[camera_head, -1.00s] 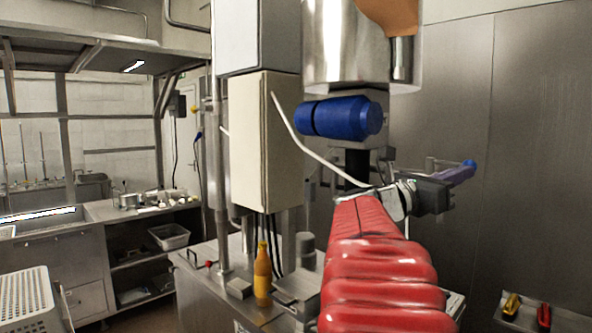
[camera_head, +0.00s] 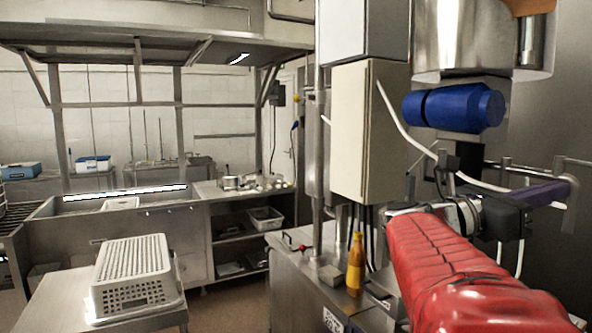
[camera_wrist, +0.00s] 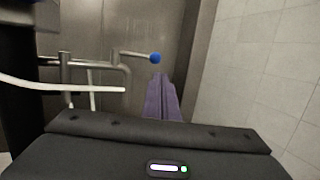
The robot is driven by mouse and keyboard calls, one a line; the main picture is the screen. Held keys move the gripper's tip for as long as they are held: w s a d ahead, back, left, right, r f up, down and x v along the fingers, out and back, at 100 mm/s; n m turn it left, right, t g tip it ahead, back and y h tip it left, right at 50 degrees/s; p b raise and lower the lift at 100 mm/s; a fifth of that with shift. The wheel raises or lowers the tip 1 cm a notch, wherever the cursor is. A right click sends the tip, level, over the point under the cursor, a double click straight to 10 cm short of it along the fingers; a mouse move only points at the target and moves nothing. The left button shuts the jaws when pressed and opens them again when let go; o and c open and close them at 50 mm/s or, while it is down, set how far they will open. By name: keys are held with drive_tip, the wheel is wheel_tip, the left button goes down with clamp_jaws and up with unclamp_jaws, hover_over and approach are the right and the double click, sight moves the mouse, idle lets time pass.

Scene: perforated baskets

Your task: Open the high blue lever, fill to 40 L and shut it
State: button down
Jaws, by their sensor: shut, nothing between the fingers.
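In the wrist view, a metal lever with a round blue knob (camera_wrist: 155,58) sticks out to the right from pipework. My gripper (camera_wrist: 159,80) shows there as purple fingers pressed together, empty, with their tips just below the knob in the picture. I cannot tell whether they touch it. In the head view, my gripper (camera_head: 568,190) is at the right, beside the pipes, and I cannot make out the knob clearly from the fingers. A blue cylindrical body (camera_head: 453,107) sits under a steel vessel (camera_head: 478,45) above my gripper. No litre reading is legible.
A white hose (camera_head: 402,128) hangs down close to my arm. A beige cabinet (camera_head: 362,130) and an orange bottle (camera_head: 355,265) stand left of the arm. A white perforated basket (camera_head: 133,270) rests on a table at lower left. The floor between is open.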

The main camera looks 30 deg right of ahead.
drive_tip(key=shift+v, duration=1.35)
drive_tip(key=w+a+n+t+h, duration=0.1)
drive_tip(key=w+a+n+t, duration=0.2)
drive_tip(key=w+n+t, duration=0.55)
drive_tip(key=w+a+n+t+h, duration=0.1)
drive_tip(key=w+a+n+t, duration=0.2)
drive_tip(key=w+n+t, duration=0.5)
drive_tip(key=w+a+f+n+t+y, duration=0.3)
drive_tip(key=w+a+f+n+y, duration=0.15)
drive_tip(key=a+n, duration=0.35)
drive_tip(key=w+a+f+n+t+y, duration=0.3)
drive_tip(key=w+a+n+y, duration=0.2)
drive_tip(key=a+n, duration=0.3)
drive_tip(key=w+a+f+n+t+y, duration=0.3)
drive_tip(key=w+a+f+n+y, duration=0.15)
drive_tip(key=a+n, duration=0.35)
drive_tip(key=s+a+f+n+g+y, duration=0.3)
drive_tip(key=a+f+n+g+y, duration=0.15)
drive_tip(key=a+f+n, duration=0.4)
drive_tip(key=s+a+f+n+g, duration=0.2)
drive_tip(key=s+f+n+g, duration=0.1)
drive_tip(key=s+f+n, duration=0.2)
drive_tip(key=s+a+f+n+g+y, duration=0.1)
drive_tip(key=s+a+f+n+g, duration=0.2)
drive_tip(key=s+f, duration=0.6)
drive_tip(key=shift+f+n, duration=0.45)
drive_tip(key=shift+n, duration=0.75)
